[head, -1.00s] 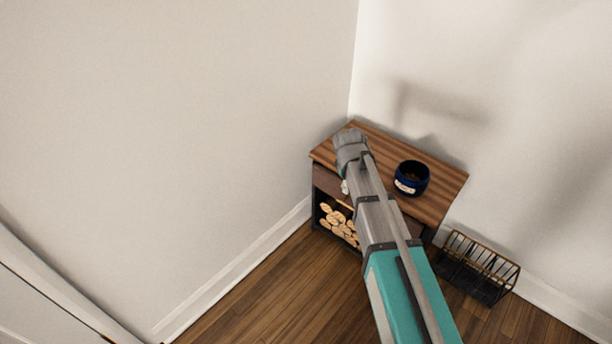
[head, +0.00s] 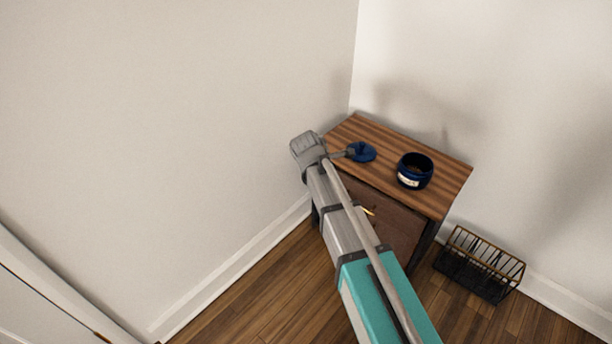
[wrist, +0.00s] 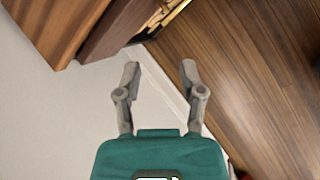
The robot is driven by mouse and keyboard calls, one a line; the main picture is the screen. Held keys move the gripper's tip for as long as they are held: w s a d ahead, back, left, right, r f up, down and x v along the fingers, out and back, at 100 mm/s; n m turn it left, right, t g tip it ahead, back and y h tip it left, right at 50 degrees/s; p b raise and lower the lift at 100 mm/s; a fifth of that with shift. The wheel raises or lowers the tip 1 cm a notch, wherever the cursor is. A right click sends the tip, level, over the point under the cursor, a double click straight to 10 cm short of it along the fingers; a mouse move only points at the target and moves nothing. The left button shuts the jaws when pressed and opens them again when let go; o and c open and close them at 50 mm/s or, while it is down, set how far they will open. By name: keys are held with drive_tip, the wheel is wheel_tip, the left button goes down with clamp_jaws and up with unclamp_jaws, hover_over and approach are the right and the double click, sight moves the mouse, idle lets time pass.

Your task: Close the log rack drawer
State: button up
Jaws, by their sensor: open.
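The log rack (head: 436,178) stands in the corner with a striped wooden top. In the wrist view, its top (wrist: 50,25) is at the upper left. Beside the top is a plain brown panel that looks like the drawer front (wrist: 112,32); I cannot tell how far out it stands. Cut logs (wrist: 168,14) show past it. My gripper (wrist: 160,74) is open and empty, its fingers apart from the panel, over the wall base and floor. A brown front with a brass handle (head: 370,211) shows right of the arm.
A dark blue labelled bowl (head: 415,171) stands on the rack top. A round dark blue thing (head: 361,152) shows beside my arm's end; what it is is unclear. Walls stand close at left and behind.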

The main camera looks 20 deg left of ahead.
drive_tip(key=s+a+n+t+b, duration=0.1)
drive_tip(key=a+n+t+b, duration=0.1)
drive_tip(key=a+n, duration=0.5)
drive_tip(key=shift+s+n+t+h+b, duration=0.15)
drive_tip(key=shift+n+t+h+b, duration=0.2)
drive_tip(key=shift+n+t, duration=0.2)
drive_tip(key=shift+f, duration=0.1)
drive_tip(key=shift+d, duration=0.15)
drive_tip(key=w+d+r+m+g+y+p, duration=0.2)
drive_tip(key=d+m+g+p, duration=0.4)
drive_tip(key=d+m, duration=0.7)
drive_tip(key=shift+w+m+p, duration=0.15)
drive_tip(key=shift+m+p, duration=0.35)
drive_tip(key=shift+m, duration=1.95)
drive_tip(key=shift+f+g+y, duration=0.15)
drive_tip(key=shift+g+y, duration=0.1)
drive_tip(key=w+f+b, duration=0.1)
drive_tip(key=f+b, duration=0.8)
drive_tip(key=w+d+f+b, duration=0.1)
drive_tip(key=f+b, duration=0.3)
drive_tip(key=shift+w+f+b, duration=0.15)
drive_tip(key=shift+w+b, duration=0.15)
